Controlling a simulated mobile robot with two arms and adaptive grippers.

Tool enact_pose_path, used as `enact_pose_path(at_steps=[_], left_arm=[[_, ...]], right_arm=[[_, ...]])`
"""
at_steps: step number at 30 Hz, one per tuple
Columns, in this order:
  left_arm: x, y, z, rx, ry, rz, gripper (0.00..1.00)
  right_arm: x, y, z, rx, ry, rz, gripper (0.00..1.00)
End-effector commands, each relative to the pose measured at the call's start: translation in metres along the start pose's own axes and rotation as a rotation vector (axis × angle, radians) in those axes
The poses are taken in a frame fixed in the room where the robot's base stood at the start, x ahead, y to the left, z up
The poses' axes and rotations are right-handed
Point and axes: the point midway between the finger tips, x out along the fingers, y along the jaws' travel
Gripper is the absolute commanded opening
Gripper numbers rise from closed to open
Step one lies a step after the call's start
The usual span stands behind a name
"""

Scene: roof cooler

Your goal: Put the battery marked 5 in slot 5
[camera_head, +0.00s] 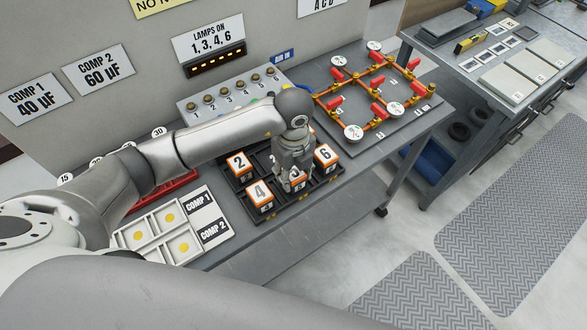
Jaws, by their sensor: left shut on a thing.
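The black slotted tray (283,213) stands on the grey workbench. Batteries marked 2 (240,164), 4 (260,196) and 6 (325,157) sit in it, white with orange edges. My left gripper (292,184) points down over the tray's front row, between batteries 4 and 6. It is shut on a battery (298,181) in that middle front place. The gripper covers most of this battery, and its number is hard to read. I cannot tell whether the battery is fully seated. The tray's back middle part is partly hidden by my arm. My right gripper is not in view.
A white tray with yellow discs (183,247) lies to the left, near a red rack (165,190). A switch box (228,100) stands behind. Orange piping with red valves and gauges (370,92) is on the right. The bench's front edge is close to the tray.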

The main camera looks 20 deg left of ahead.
Motion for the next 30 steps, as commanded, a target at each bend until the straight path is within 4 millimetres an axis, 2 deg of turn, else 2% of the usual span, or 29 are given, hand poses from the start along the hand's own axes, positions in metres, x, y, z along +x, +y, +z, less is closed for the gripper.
enact_pose_path(at_steps=[8, 9, 13, 23, 27, 30], left_arm=[[0.004, -0.001, 0.000, 0.000, 0.000, -0.001, 0.08], [0.003, 0.000, 0.000, 0.000, 0.001, 0.000, 0.46], [0.003, 0.000, 0.000, 0.000, 0.001, 0.000, 0.63], [0.002, 0.000, 0.000, -0.001, 0.001, 0.000, 0.64], [-0.006, -0.001, 0.000, -0.001, 0.001, -0.002, 0.64], [-0.022, -0.001, 0.000, 0.000, -0.001, -0.005, 0.64]], right_arm=[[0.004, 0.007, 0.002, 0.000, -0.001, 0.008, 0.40], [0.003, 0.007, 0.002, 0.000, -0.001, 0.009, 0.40], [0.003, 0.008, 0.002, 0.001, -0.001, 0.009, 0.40], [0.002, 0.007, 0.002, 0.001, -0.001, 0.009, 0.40], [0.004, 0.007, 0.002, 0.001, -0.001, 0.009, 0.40], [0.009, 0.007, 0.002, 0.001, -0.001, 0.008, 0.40]])
